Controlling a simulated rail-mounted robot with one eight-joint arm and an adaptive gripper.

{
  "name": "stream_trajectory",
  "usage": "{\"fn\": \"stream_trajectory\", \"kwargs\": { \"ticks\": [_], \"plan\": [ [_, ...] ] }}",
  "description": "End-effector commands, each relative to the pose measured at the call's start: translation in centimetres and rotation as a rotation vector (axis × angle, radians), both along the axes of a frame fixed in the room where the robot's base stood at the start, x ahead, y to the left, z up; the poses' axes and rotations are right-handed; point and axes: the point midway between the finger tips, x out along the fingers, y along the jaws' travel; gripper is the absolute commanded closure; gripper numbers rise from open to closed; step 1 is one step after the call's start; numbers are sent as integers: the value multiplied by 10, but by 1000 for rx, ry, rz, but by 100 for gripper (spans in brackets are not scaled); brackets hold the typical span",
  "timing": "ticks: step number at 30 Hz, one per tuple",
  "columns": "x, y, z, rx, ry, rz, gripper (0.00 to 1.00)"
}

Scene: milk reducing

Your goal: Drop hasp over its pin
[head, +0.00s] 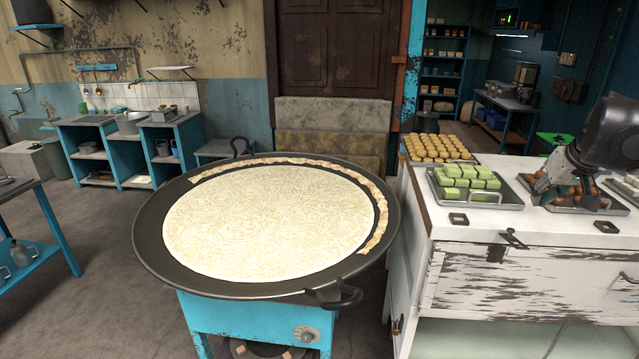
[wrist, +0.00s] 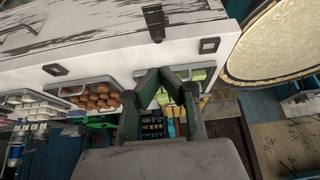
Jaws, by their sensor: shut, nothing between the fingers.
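A dark metal hasp (head: 512,238) sits at the front top edge of the white counter, with a dark plate (head: 497,254) on the front face just below it. In the wrist view a dark hasp piece (wrist: 153,22) shows at the counter edge, beyond the fingertips. I cannot make out the pin. My gripper (wrist: 159,71) is shut and empty, its fingertips meeting in the wrist view. In the head view it is over the right part of the counter top, behind and right of the hasp, apart from it.
A tray of green blocks (head: 464,190) and a tray of brown round items (head: 575,201) stand on the counter. Dark square plates (head: 459,219) (head: 607,227) lie near its front edge. A large round pan (head: 150,232) stands left. The counter's front strip is mostly clear.

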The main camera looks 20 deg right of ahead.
Motion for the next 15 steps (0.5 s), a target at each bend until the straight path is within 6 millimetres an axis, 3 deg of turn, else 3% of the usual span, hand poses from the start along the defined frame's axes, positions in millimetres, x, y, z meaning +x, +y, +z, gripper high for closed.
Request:
{"fn": "stream_trajectory", "kwargs": {
  "ticks": [4,15],
  "plan": [
    [-9,-7,2,6,1,-8,100],
    [-8,-8,1,6,1,-8,100]
  ]
}}
